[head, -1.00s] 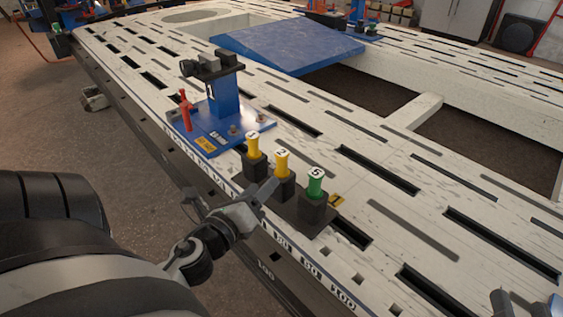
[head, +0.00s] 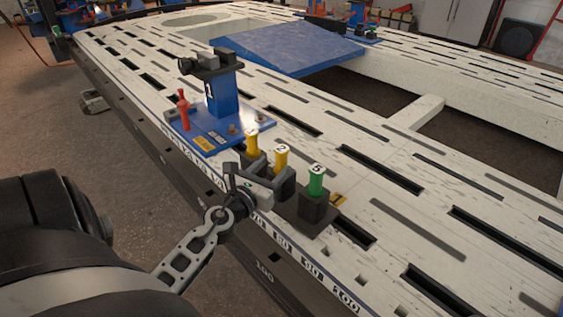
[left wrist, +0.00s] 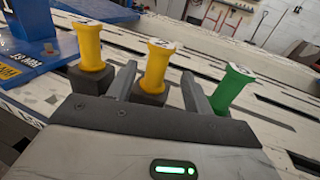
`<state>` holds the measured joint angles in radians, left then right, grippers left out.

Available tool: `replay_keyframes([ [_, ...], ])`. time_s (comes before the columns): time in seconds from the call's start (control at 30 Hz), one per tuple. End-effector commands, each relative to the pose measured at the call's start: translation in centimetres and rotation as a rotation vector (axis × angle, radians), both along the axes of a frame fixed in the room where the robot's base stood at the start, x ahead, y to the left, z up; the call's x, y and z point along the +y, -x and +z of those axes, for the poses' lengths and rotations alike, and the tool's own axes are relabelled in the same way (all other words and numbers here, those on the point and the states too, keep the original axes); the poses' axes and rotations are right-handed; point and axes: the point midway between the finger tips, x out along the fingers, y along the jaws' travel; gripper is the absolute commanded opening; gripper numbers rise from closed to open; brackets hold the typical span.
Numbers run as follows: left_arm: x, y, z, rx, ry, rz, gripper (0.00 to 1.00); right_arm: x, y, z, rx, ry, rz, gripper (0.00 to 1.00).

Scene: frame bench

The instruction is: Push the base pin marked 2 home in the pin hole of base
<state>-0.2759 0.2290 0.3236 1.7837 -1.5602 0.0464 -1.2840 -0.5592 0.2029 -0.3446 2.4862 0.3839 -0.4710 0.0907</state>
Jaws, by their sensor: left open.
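My left gripper (head: 262,180) is open just in front of the holder. In the left wrist view its fingers (left wrist: 158,88) stand apart on either side of the middle yellow pin (left wrist: 157,64), with nothing visibly gripped. The blue base (head: 226,129) with its upright post sits farther back along the table; it shows at left in the left wrist view (left wrist: 30,45). Its pin hole cannot be made out.
A red handled piece (head: 183,110) stands on the base's left side. The slotted white table (head: 410,235) is clear to the right of the holder. A blue sloped plate (head: 290,48) lies farther back. The dark table edge runs below my left gripper.

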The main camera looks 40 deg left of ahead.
Motion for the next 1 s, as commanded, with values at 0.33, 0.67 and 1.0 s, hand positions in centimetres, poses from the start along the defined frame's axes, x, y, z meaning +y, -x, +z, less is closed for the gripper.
replay_keyframes([
  [0.33,1.2,-3.8,0.3,-0.002,0.001,0.001,0.51,-0.1,-0.1,-0.1,0.0,0.021,-0.003,0.43],
  [0.67,1.5,-5.4,0.1,0.001,0.0,0.0,0.51,-0.1,0.0,-0.1,0.001,0.02,-0.003,0.43],
  [1.0,1.5,-5.4,0.2,-0.001,0.0,0.001,0.0,-0.1,0.0,-0.1,0.002,0.02,-0.003,0.43],
])
